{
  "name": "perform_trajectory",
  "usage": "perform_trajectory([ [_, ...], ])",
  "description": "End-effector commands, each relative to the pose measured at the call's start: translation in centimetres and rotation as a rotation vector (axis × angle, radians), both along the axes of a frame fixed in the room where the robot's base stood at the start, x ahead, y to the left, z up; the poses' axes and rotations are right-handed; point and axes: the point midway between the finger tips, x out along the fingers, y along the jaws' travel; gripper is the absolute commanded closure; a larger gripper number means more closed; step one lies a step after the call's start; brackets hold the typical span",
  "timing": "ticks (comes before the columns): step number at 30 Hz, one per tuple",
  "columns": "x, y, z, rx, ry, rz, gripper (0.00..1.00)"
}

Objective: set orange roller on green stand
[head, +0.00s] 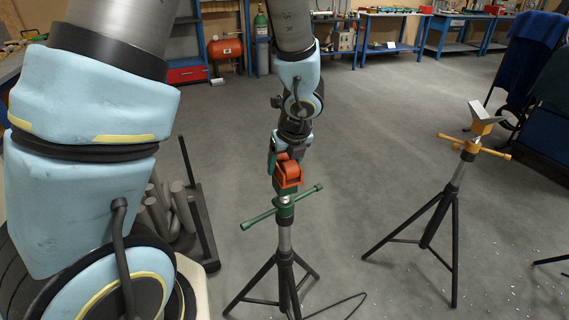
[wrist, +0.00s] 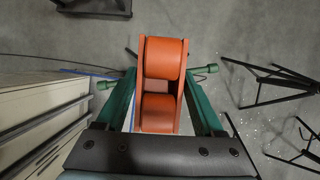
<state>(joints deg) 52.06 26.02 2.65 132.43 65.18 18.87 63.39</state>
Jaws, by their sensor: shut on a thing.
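The orange roller (head: 288,173) is a two-roll block in an orange frame. My gripper (head: 286,160) is shut on it from above, and in the wrist view green-sided fingers flank the roller (wrist: 163,60) on both sides. The green stand (head: 284,211) is a black tripod with a green collar and a green cross handle. The roller is directly over the stand's top, touching it or very close; I cannot tell if it is seated. In the wrist view the handle ends (wrist: 207,69) show on either side, and the roller hides the stand's top.
A yellow stand (head: 470,146) with a V-shaped head on a black tripod stands to the right. A dark rack with grey pipes (head: 160,212) is left of the green stand. Blue workbenches (head: 390,32) line the back. The floor between is open.

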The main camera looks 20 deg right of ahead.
Motion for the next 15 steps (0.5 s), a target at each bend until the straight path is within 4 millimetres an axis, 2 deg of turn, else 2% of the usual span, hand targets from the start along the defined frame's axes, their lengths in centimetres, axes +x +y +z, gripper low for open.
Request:
perform_trajectory([
  [13,-0.01,0.01,-0.66,0.0,0.001,0.0,1.0],
  [14,-0.02,0.02,-0.69,0.0,0.001,0.0,0.29],
  [15,-0.02,0.02,-0.7,0.001,0.001,0.0,0.25],
])
